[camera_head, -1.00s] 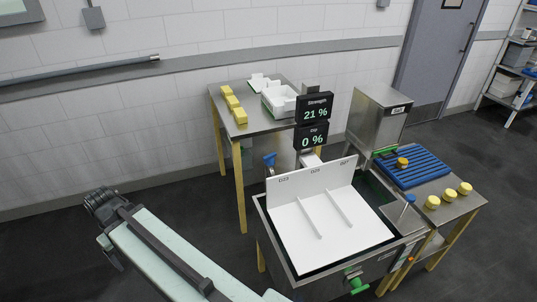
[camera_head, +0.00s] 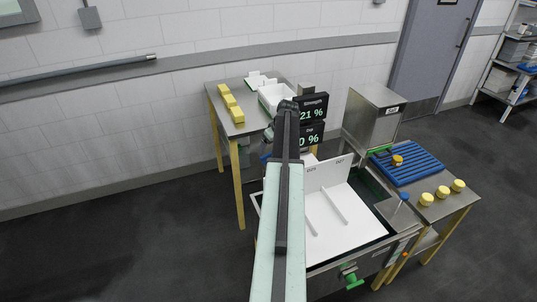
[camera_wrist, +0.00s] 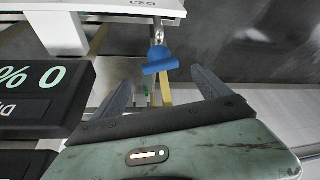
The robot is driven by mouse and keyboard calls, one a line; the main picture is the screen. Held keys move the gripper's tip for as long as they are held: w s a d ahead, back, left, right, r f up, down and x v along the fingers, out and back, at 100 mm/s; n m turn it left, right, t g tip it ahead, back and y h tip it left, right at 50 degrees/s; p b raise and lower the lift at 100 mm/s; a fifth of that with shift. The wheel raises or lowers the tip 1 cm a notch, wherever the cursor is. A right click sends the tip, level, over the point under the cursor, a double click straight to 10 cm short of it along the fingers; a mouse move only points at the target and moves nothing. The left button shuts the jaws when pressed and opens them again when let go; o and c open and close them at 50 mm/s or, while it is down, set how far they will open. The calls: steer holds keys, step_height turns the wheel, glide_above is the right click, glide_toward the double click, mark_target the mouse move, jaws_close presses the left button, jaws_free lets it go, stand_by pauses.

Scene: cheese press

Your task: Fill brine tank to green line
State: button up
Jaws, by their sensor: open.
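The brine tank (camera_head: 385,225) is a metal basin with a white divided board (camera_head: 335,215) standing and lying in it. A green line cannot be made out. A blue tap handle (camera_wrist: 160,62) shows in the wrist view, just beyond and between the fingertips of my gripper (camera_wrist: 160,80). My gripper is open, with nothing between its fingers, and appears apart from the handle. In the head view my arm covers the tank's left part and mostly hides the tap.
The two displays stand close beside my gripper. A green valve (camera_head: 351,278) is on the tank's front, and a blue knob (camera_head: 404,197) at its right. A metal salt box (camera_head: 375,120), blue rack (camera_head: 408,166) and several yellow cheeses (camera_head: 442,192) stand right. A table with yellow blocks (camera_head: 231,101) is behind.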

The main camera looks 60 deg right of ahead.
mark_target(267, 155)
steer(key=b+x, duration=0.7)
steer(key=x, duration=0.1)
steer(key=shift+a, duration=0.1)
steer(key=shift+r, duration=0.15)
steer(key=c, duration=1.4)
steer(key=shift+o, duration=0.2)
steer(key=m+h, duration=0.1)
steer(key=m, duration=0.2)
steer(key=shift+s+m+g, duration=0.1)
steer(key=shift+m+g, duration=0.3)
steer(key=o, duration=1.4)
steer(key=shift+c, duration=0.2)
